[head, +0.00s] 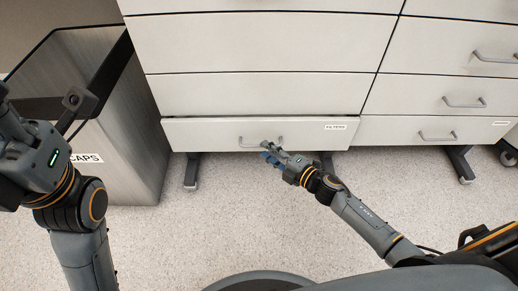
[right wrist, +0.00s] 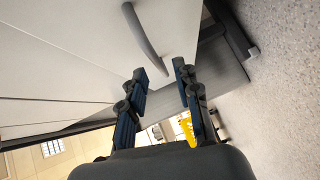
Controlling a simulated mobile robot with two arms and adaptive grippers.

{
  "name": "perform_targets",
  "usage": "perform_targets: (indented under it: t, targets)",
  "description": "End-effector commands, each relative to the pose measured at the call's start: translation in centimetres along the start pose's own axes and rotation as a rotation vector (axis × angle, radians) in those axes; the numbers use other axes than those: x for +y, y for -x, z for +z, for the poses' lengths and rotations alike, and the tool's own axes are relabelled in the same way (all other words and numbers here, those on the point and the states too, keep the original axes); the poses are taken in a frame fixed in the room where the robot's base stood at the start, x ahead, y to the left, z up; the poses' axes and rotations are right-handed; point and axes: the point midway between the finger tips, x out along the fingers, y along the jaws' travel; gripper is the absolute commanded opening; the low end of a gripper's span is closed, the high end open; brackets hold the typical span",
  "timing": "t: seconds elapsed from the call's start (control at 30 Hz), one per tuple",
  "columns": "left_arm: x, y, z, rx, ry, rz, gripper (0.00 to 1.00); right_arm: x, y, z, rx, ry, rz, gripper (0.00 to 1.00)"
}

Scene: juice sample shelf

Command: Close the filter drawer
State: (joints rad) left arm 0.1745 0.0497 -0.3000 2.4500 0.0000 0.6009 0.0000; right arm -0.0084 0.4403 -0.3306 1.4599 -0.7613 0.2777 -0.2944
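The filter drawer (head: 212,136) is the bottom left drawer of the white cabinet, with a "FILTERS" label at its right end. Its front stands slightly out from the drawers above. Its grey bar handle (head: 250,145) is at mid-front, and a handle (right wrist: 145,38) also shows in the right wrist view.
A grey bin (head: 125,145) labelled "CAPS" stands left of the cabinet. Other cabinet drawers (head: 430,95) with bar handles are at the right. Cabinet feet (head: 191,172) stand below. The speckled floor in front is mostly clear.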

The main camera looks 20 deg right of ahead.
Motion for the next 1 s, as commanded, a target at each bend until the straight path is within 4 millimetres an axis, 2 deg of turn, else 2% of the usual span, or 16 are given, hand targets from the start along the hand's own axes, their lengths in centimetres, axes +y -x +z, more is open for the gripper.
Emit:
perform_targets:
  t: [0.1, 0.23, 0.63, 0.67, 0.8, 1.0]
  targets:
    - [0.2, -0.1, -0.4, 0.025, -0.003, 0.009, 0.4, -0.2, -2.2, 0.0, 0.001, 0.001, 0.002, 0.32]
    - [0.2, -0.5, -0.6, 0.039, -0.005, 0.015, 0.4, -0.1, -3.6, 0.0, 0.001, 0.0, 0.001, 0.32]
    - [0.3, -0.8, -0.7, 0.047, -0.006, 0.019, 0.4, 0.0, -4.3, 0.0, 0.0, -0.001, 0.0, 0.32]
    - [0.3, -0.8, -0.7, 0.047, -0.006, 0.019, 0.4, 0.0, -4.3, 0.0, 0.0, -0.001, 0.0, 0.28]
    - [0.3, -0.8, -0.7, 0.047, -0.006, 0.019, 0.4, 0.0, -4.3, 0.0, 0.0, -0.001, 0.0, 0.0]
    - [0.3, -0.8, -0.7, 0.047, -0.006, 0.019, 0.4, 0.0, -4.3, 0.0, 0.0, -0.001, 0.0, 0.0]
